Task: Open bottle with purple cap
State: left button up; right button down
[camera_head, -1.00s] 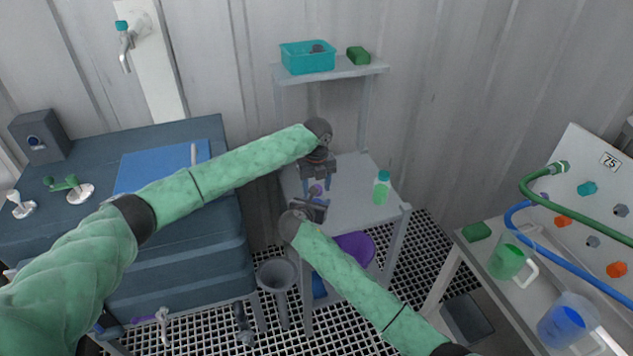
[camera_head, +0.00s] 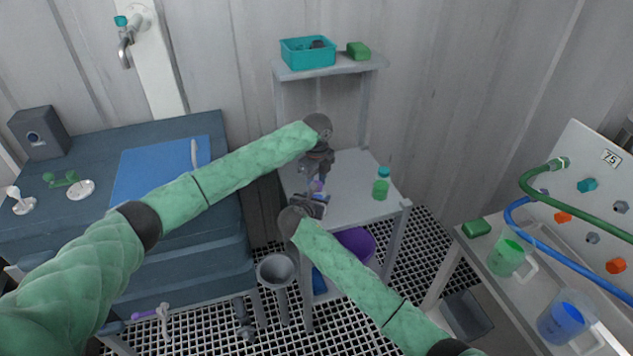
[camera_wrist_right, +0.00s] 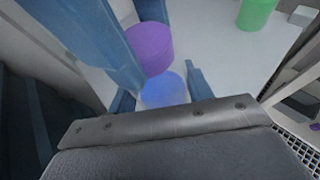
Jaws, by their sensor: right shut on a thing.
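The bottle has a purple cap (camera_wrist_right: 150,48) and a clear body with blue contents (camera_wrist_right: 165,90). It stands upright over the small grey table, and the cap shows small in the head view (camera_head: 317,186). My right gripper (camera_head: 314,199) is shut on the bottle's body below the cap. My left gripper (camera_head: 317,180) is above the bottle, its blue fingers (camera_wrist_right: 95,40) reaching down around the cap. I cannot tell whether they grip the cap. The bottle is largely hidden by both grippers in the head view.
A green bottle with a teal cap (camera_head: 382,184) stands to the right on the same table (camera_head: 352,170). A shelf with a teal bin (camera_head: 308,53) and green sponge (camera_head: 358,50) is behind. A purple bucket (camera_head: 356,244) is underneath. Jugs (camera_head: 507,258) stand on the right bench.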

pick_arm(q)
jog(key=n, duration=1)
jog(key=shift+d, duration=0.1)
jog(key=n, duration=0.9)
jog(key=shift+n, duration=0.3)
pick_arm(e)
jog(key=shift+a, duration=0.1)
pick_arm(q)
jog(key=n, duration=0.8)
jog(key=shift+r, duration=0.1)
pick_arm(e)
jog(key=shift+s, duration=0.1)
pick_arm(q)
jog(key=n, duration=0.3)
jog(key=shift+w, duration=0.1)
jog(key=shift+r, duration=0.4)
